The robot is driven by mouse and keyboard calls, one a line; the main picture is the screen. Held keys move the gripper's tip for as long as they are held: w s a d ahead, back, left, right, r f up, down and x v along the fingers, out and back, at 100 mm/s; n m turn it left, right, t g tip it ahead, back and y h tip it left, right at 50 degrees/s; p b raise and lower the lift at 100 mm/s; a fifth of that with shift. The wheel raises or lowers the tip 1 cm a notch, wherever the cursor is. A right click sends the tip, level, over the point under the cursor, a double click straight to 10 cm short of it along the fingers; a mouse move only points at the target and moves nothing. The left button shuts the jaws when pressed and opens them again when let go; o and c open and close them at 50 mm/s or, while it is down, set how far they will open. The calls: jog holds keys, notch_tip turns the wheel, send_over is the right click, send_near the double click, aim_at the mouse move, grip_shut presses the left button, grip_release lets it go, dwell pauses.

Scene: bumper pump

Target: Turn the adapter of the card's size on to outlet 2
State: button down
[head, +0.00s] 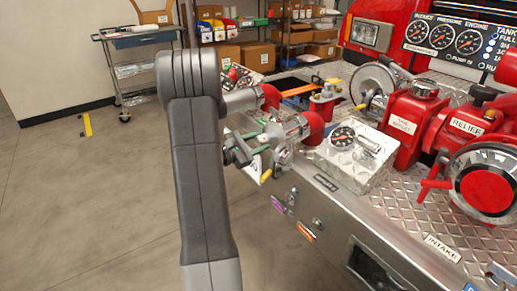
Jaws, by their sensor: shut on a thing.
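My gripper (243,152) is dark and small in the head view, at the front left corner of the bumper. It is shut on a silver round piece (282,158) that looks like an adapter; the grip itself is partly hidden. A silver outlet (292,128) with a red collar (314,127) is just above and behind this piece. Whether the two touch or are threaded together I cannot tell. A second silver outlet (242,99) with a red collar (270,96) is further back, partly behind my arm. The card and the outlet numbers cannot be read.
A gauge block (352,160), a red tank (403,122) and a large red-centred cap (487,190) stand on the diamond-plate bumper (390,210). A trolley (145,42) and stocked shelves (250,28) are at the back.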

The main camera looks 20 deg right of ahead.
jog(key=shift+f+m+b, duration=0.15)
jog(key=shift+m+b, duration=1.15)
jog(key=shift+b, duration=1.05)
jog(key=shift+r, duration=0.2)
jog(key=shift+m, duration=0.3)
jog(key=shift+f+m+b, duration=0.2)
jog(key=shift+m+b, duration=0.1)
jog(key=shift+b, duration=0.85)
jog(key=m+b, duration=0.3)
jog(key=b, duration=0.3)
jog(key=shift+b, duration=0.3)
jog(key=shift+r+m+b, duration=0.1)
jog(key=shift+m+b, duration=0.5)
jog(key=shift+b, duration=0.05)
jog(key=shift+r, duration=0.2)
jog(key=shift+a+f+b, duration=0.1)
jog(key=shift+b, duration=0.2)
